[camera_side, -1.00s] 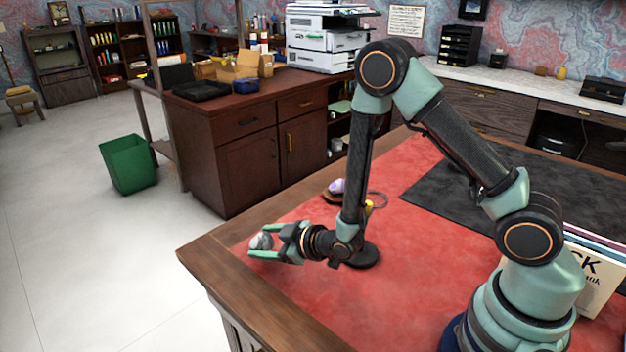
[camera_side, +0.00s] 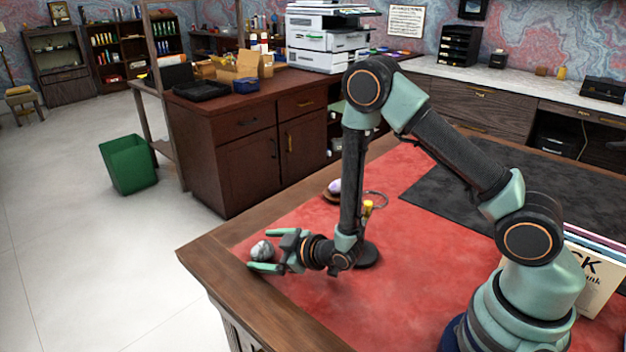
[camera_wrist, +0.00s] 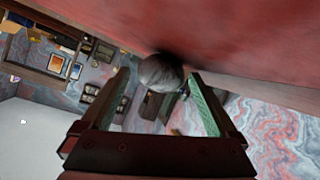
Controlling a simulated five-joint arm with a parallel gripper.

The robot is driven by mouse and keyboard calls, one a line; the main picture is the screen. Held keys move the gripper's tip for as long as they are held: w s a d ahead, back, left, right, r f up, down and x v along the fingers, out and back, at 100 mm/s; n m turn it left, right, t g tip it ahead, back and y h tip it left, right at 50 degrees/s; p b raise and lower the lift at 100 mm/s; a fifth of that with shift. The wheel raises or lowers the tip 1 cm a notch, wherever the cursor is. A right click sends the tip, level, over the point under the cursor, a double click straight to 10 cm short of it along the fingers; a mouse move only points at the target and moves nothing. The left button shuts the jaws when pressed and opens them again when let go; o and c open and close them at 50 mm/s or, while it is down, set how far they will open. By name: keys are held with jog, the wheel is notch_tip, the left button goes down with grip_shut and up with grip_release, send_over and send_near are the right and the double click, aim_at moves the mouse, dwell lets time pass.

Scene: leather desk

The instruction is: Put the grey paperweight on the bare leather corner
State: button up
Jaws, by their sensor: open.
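The grey paperweight (camera_side: 262,250), a rounded marbled stone, sits on the red leather (camera_side: 315,290) near the desk's far left corner, close to the wooden border. My gripper (camera_side: 267,251) is open and low over the leather, fingers pointing left. The paperweight is at the mouth of the fingers, one finger on each side. In the wrist view the paperweight (camera_wrist: 161,73) shows between and just beyond the fingertips (camera_wrist: 160,74). Whether a finger still touches it I cannot tell.
A black round base (camera_side: 367,254) stands behind my wrist. A pale purple item (camera_side: 335,186), a thin ring (camera_side: 377,198) and a small yellow item (camera_side: 368,207) are farther back. A dark mat (camera_side: 460,195) and books (camera_side: 590,275) lie right. The front leather is clear.

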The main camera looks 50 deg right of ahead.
jog(key=v, duration=0.7)
jog(key=w+d+r+m+g+h, duration=0.1)
jog(key=d+r+m+g, duration=0.2)
jog(key=r, duration=0.8)
jog(key=s+d+r+m+g, duration=0.1)
jog(key=s+d+r+g, duration=0.1)
jog(key=s+r, duration=0.4)
jog(key=shift+s+d+r+m+g+h, duration=0.3)
jog(key=shift+r+m+h, duration=0.1)
jog(key=shift+r, duration=0.35)
jog(key=shift+m+g, duration=0.6)
jog(key=shift+g, duration=0.2)
jog(key=s+r, duration=0.1)
jog(key=s, duration=0.1)
jog(key=s+r, duration=0.1)
jog(key=s, duration=0.1)
jog(key=s+d+r, duration=0.1)
jog(key=s, duration=0.1)
jog(key=shift+s, duration=0.3)
jog(key=c, duration=0.3)
jog(key=shift+c, duration=0.2)
